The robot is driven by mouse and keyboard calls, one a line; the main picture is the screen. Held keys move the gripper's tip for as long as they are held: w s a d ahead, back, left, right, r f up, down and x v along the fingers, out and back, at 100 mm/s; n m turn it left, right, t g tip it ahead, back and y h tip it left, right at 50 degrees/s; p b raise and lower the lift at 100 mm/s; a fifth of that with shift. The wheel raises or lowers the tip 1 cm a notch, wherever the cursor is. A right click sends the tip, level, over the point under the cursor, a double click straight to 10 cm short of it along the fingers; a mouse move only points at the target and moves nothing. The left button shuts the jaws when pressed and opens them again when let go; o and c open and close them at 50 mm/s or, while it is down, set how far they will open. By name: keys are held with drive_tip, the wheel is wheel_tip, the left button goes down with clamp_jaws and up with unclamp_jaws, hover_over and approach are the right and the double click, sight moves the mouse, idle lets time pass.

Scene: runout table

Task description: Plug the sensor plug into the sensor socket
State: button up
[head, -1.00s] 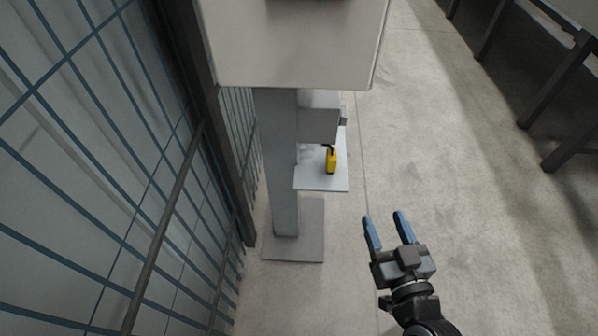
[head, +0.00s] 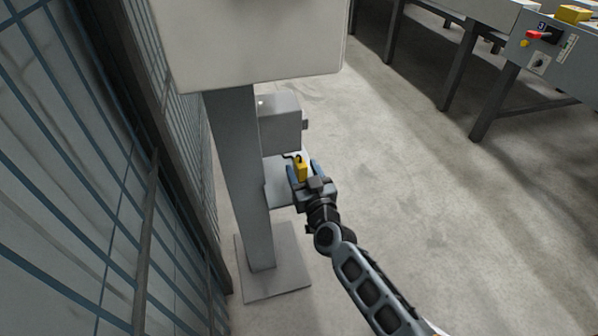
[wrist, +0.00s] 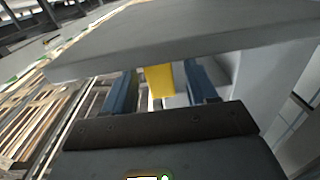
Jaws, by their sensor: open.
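The yellow sensor plug (head: 301,169) is at the small grey shelf (head: 279,193) on the post, with a short dark cable at its top. My gripper (head: 304,171) is open, with one blue finger on each side of the plug. In the wrist view the plug (wrist: 160,80) shows between the two spread fingers, with a visible gap on each side. A small grey box (head: 279,123) is fixed to the post above the shelf. A dark fitting (head: 305,125) on its right side may be the sensor socket; its opening is not visible.
A large pale cabinet (head: 250,50) tops the grey post (head: 238,180). A mesh fence (head: 80,200) stands close on the left. Open floor (head: 430,200) lies to the right, with a machine table (head: 545,60) at the upper right.

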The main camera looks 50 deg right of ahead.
sight(298, 162)
drive_tip(key=shift+x, duration=1.8)
drive_tip(key=shift+a, duration=0.1)
clamp_jaws()
drive_tip(key=shift+r, duration=0.15)
